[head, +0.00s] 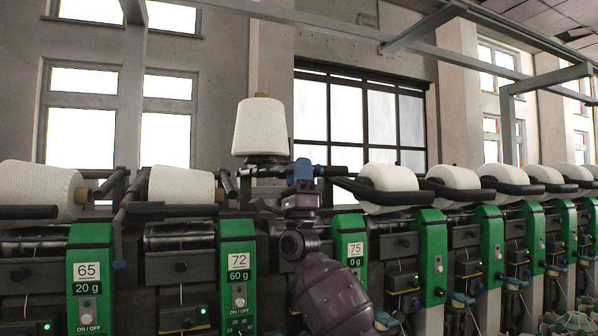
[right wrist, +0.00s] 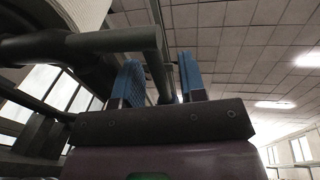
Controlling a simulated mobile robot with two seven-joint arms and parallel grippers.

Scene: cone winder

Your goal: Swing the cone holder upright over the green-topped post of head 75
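A white yarn cone (head: 261,127) stands upright on its holder, well above the lying cones beside it. The dark holder bar (head: 333,171) runs right from below the cone. The green-topped post of head 75 (head: 349,250) stands below and right of the cone. My right gripper (head: 303,170) is at the holder bar, right of the cone's base. In the right wrist view its blue fingers (right wrist: 160,80) stand apart on either side of a dark bar (right wrist: 120,40); whether they press on it is unclear. A cone edge (right wrist: 80,12) shows there at upper left. My left gripper is not visible.
Green posts for heads 65 (head: 90,280) and 72 (head: 238,280) stand left. A grey overhead rail (head: 290,17) crosses above. Air above the upright cone is free.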

